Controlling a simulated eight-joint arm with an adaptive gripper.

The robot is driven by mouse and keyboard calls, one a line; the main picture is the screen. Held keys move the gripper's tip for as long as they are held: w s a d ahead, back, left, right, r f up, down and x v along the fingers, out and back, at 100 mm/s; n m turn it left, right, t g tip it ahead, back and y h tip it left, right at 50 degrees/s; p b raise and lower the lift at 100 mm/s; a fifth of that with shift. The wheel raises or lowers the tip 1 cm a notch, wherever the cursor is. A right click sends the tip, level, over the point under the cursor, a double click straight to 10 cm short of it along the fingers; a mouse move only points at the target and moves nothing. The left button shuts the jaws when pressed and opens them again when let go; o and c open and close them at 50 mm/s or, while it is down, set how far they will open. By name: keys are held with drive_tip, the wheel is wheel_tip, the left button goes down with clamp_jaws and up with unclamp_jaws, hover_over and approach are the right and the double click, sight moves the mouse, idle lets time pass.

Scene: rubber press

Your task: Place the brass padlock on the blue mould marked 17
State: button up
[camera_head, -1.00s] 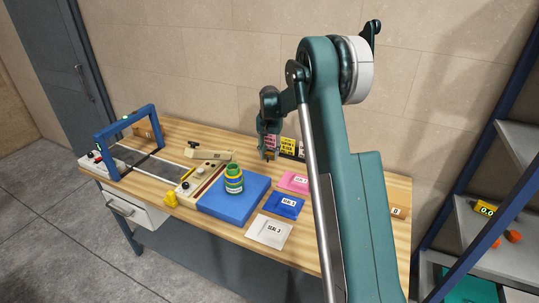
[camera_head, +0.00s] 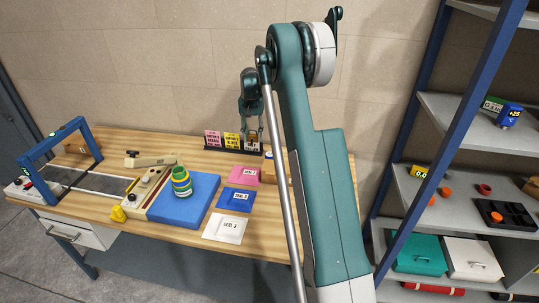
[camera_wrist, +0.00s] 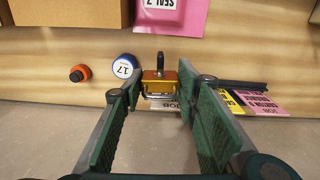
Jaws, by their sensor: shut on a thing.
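The brass padlock (camera_wrist: 160,87) sits between the fingertips of my gripper (camera_wrist: 157,92) in the wrist view, with its metal shackle toward the camera. My gripper is shut on it. In the head view my gripper (camera_head: 252,134) hangs over the back of the bench, by the right end of the row of cards. The blue mould marked 17 (camera_wrist: 124,67) is a round piece with a white label, just left of the padlock in the wrist view. I see nothing resting on it.
An orange piece with a black top (camera_wrist: 80,73) lies left of the mould. A cardboard box (camera_wrist: 70,14) and a pink seal sheet (camera_head: 245,174) are close. Upright job cards (camera_head: 231,140) line the back.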

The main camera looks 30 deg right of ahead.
drive_tip(key=r, duration=0.2)
hover_over(270, 157)
drive_tip(key=w+d, duration=0.2)
drive_tip(key=w, duration=0.1)
drive_tip(key=shift+w+d+f+m, duration=0.1)
drive_tip(key=shift+d+f+m, duration=0.1)
drive_tip(key=shift+f+m, duration=0.1)
drive_tip(key=shift+f, duration=0.1)
drive_tip(key=shift+f+p, duration=0.35)
drive_tip(key=shift+f, duration=2.65)
drive_tip(key=shift+f, duration=1.85)
drive_tip(key=shift+f, duration=0.1)
drive_tip(key=o, duration=0.6)
drive_tip(key=shift+f, duration=0.1)
drive_tip(key=o, duration=0.4)
